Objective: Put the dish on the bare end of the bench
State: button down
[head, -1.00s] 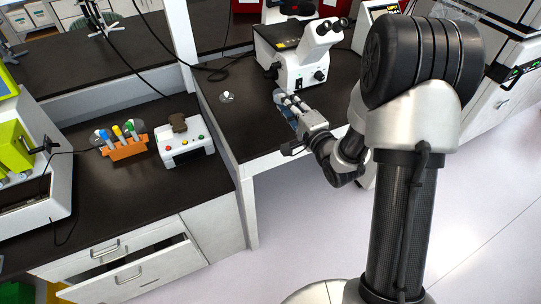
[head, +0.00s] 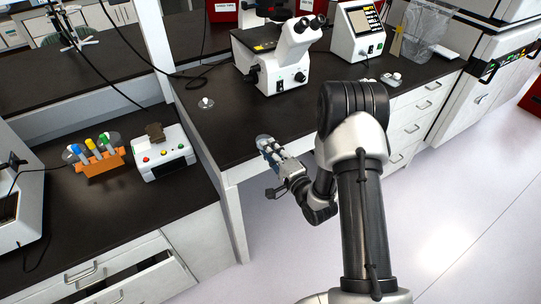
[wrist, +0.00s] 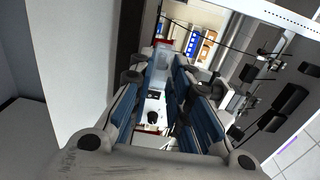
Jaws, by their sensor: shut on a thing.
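The dish (head: 263,141) is a small clear disc at the tips of my gripper (head: 270,150) in the head view. My gripper is shut on it and holds it near the front edge of the dark microscope bench (head: 225,140). Whether the dish touches the bench top is not clear. In the wrist view, a pale translucent part of the dish (wrist: 162,58) shows between the blue-padded fingers (wrist: 158,75); the rest is hidden by them. The bench top to the left of my gripper is mostly bare.
A white microscope (head: 280,60) stands behind my gripper. A small clear item with a knob (head: 206,103) lies at the bench's left. A white device with coloured buttons (head: 162,152) and an orange tube rack (head: 100,163) stand on the left bench, beyond a white upright.

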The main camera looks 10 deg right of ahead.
jog(key=shift+f, duration=0.75)
jog(key=shift+f, duration=0.1)
jog(key=c, duration=1.5)
grip_release()
